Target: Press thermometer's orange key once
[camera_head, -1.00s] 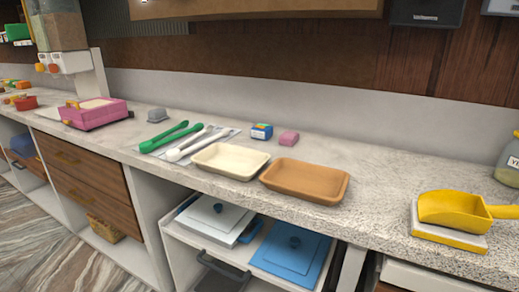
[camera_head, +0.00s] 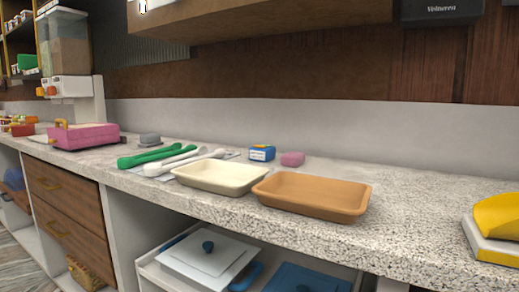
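I cannot make out a thermometer with an orange key for certain in the head view. Neither of my grippers is in view.
The speckled counter (camera_head: 420,222) holds a cream tray (camera_head: 220,178), a brown tray (camera_head: 312,196), green tongs (camera_head: 155,156), white tongs (camera_head: 180,163), a pink block (camera_head: 292,159), a pink case (camera_head: 83,135) and a yellow scoop (camera_head: 497,218). A dispenser (camera_head: 68,87) stands far left.

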